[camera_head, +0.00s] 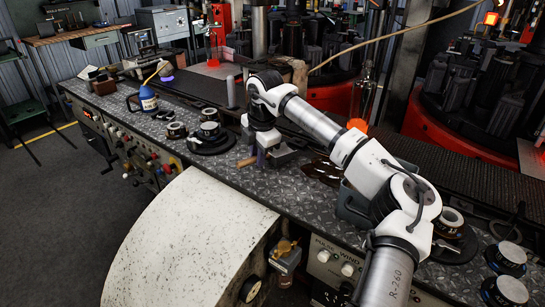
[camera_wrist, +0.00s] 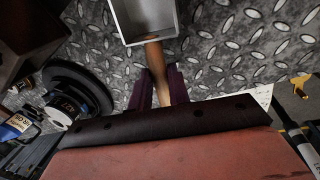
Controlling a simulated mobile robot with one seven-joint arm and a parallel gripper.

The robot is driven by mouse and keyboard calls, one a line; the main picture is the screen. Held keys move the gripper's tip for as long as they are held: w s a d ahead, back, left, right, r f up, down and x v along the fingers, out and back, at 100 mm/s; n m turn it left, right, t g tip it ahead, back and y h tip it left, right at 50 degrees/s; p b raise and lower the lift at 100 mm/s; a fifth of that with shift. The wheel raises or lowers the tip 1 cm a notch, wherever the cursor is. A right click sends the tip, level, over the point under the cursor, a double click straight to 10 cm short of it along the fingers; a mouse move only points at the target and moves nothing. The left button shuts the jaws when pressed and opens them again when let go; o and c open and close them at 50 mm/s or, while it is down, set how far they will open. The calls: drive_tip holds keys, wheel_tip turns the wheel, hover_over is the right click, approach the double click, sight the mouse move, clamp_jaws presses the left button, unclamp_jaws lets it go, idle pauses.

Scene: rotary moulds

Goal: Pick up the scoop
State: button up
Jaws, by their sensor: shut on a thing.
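The scoop is a grey metal pan with a wooden handle, and its pan shows at the top of the wrist view (camera_wrist: 142,22). In the head view the scoop (camera_head: 285,156) is at the patterned metal bench, under the end of my arm. My gripper (camera_wrist: 160,82) has its two dark purple fingers on either side of the wooden handle, shut on it. In the head view my gripper (camera_head: 261,157) points down and partly hides the handle. I cannot tell whether the pan touches the bench.
The patterned metal bench (camera_head: 225,172) runs across the view. A round black plate with a labelled tin (camera_head: 210,130) stands left of the scoop. A blue bottle (camera_head: 148,99) stands farther left. A dark brown, leaf-like object (camera_head: 322,170) lies to the right. Several tins stand at far right.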

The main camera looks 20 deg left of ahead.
clamp_jaws()
wheel_tip(320, 180, up, 10)
drive_tip(key=b, duration=0.1)
drive_tip(key=shift+b, duration=0.3)
drive_tip(key=shift+d, duration=0.1)
